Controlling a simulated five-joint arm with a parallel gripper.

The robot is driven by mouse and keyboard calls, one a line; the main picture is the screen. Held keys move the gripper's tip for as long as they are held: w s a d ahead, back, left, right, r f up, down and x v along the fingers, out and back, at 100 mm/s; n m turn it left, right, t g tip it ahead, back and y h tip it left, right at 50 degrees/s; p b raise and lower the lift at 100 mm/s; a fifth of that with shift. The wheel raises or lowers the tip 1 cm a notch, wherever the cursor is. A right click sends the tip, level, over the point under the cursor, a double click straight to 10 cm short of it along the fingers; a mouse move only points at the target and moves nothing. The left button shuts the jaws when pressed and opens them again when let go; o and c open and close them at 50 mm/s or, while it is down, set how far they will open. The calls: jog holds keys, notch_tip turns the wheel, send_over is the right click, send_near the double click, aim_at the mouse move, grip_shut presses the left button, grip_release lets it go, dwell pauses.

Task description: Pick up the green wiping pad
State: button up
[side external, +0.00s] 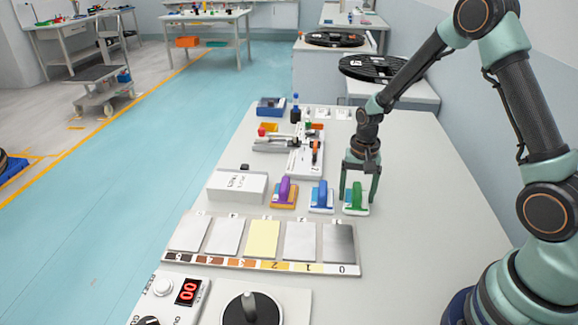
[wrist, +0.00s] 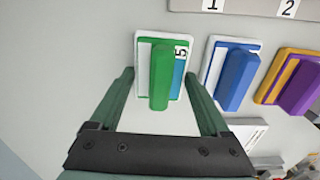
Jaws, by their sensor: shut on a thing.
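The green wiping pad (side external: 357,193) has a white base and a thick green handle. It stands at the right end of a row of three pads in the side external view. In the wrist view the green pad (wrist: 161,75) lies between my two fingertips, with a small number label and a blue strip beside its handle. My gripper (side external: 358,200) points down over it, one finger on each side, shut on the pad's base; it also shows in the wrist view (wrist: 160,77). The pad appears level with its neighbours, at the table surface.
A blue pad (side external: 321,196) stands close to the left, then a purple-handled pad (side external: 285,192) on a yellow base. A board of sample plates (side external: 262,242) lies in front. A white box (side external: 238,187) stands farther left. The table right of my gripper is clear.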

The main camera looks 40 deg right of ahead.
aim_at(358, 188)
notch_tip(358, 188, up, 20)
dwell(0.4)
